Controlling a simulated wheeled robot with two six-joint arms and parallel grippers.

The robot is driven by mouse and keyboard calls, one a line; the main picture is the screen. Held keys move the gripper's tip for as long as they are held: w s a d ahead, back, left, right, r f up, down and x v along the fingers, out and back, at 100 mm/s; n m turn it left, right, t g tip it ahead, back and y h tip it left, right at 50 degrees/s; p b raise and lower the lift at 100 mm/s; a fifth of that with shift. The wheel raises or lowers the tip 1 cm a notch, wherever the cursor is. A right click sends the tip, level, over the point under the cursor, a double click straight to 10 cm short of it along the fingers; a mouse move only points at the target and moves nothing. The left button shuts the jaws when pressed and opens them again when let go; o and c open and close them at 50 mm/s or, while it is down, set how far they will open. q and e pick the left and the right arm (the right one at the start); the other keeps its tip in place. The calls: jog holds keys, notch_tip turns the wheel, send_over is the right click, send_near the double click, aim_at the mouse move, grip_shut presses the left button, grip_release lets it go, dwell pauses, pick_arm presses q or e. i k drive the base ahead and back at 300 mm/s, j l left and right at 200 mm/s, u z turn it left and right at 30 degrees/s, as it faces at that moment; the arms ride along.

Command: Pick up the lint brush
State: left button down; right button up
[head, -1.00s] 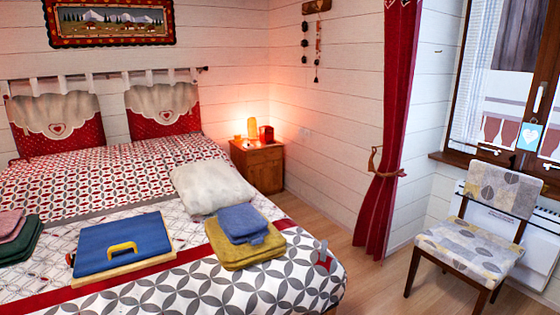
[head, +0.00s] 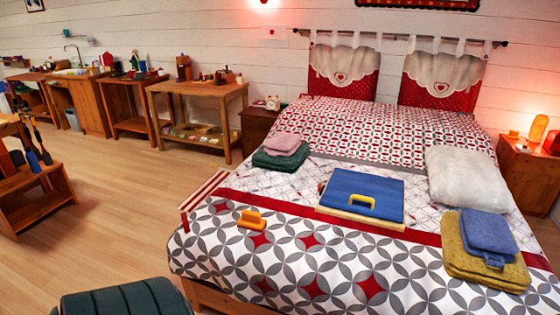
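A small orange object with a flat base and a raised grip, which looks like the lint brush (head: 251,219), lies on the patterned bedspread (head: 330,262) near the left front part of the bed. It is small in the view, so its bristle side cannot be seen. Nothing touches it from above. Neither of my grippers shows in the head view.
A blue folded item with a yellow handle (head: 361,205) lies mid-bed. Pink and green folded cloths (head: 281,157), a white pillow (head: 468,177) and blue and yellow folded cloths (head: 484,275) lie around it. A dark green padded seat (head: 125,302) stands in front. Floor at left (head: 110,215) is clear.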

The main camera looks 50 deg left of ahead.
aim_at(250, 219)
jog(key=u, duration=1.9)
